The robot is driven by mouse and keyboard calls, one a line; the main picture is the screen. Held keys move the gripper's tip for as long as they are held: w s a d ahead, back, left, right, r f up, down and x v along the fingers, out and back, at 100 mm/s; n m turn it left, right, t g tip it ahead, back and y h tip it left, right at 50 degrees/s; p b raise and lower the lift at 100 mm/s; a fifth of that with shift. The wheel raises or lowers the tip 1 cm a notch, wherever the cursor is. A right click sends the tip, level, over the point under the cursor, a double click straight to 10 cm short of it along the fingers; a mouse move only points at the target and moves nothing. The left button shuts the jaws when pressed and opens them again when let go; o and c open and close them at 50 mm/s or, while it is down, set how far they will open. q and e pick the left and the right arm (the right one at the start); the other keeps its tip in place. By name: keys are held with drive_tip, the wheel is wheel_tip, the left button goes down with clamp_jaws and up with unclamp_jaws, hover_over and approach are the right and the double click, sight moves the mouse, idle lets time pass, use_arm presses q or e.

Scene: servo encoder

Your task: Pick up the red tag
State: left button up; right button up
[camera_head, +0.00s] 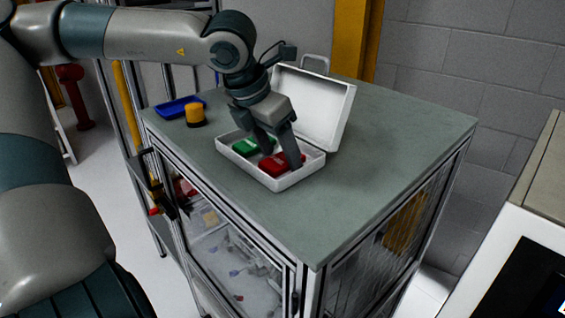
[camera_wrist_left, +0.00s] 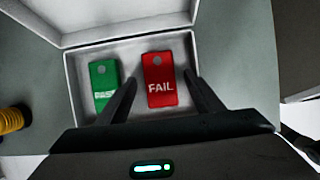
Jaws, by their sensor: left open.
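The red tag (camera_head: 273,166) lies in an open white box (camera_head: 288,183) on the table. In the left wrist view the red tag (camera_wrist_left: 160,84) shows the word FAIL and a grey hole near its top. A green tag (camera_head: 246,146) lies to its left in the same box, also in the left wrist view (camera_wrist_left: 102,85). My left gripper (camera_head: 278,157) is open and reaches down into the box. Its fingers (camera_wrist_left: 162,98) stand on either side of the red tag's lower part. I cannot tell whether they touch it. My right gripper is in neither view.
The box's raised lid (camera_head: 325,105) stands behind the tags. A yellow and black cylinder (camera_head: 195,115) and a blue tray (camera_head: 180,106) are at the table's left. The right side of the grey-green tabletop (camera_head: 400,140) is clear.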

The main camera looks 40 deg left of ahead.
sight(279, 160)
use_arm(q)
drive_tip(key=shift+f, duration=0.1)
drive_tip(key=c, duration=1.2)
drive_tip(key=shift+o, duration=0.2)
drive_tip(key=shift+r+p, duration=0.25)
drive_tip(key=shift+p, duration=0.15)
wheel_tip(279, 160, up, 3)
drive_tip(key=b, duration=0.2)
drive_tip(key=shift+w+a+r+b, duration=0.1)
drive_tip(key=shift+b, duration=0.3)
drive_tip(key=d+r+b, duration=0.4)
drive_tip(key=d+r, duration=0.3)
drive_tip(key=d, duration=0.5)
drive_tip(key=shift+s+r+b, duration=0.3)
drive_tip(key=shift+s+b, duration=0.05)
drive_tip(key=shift+s+a, duration=0.1)
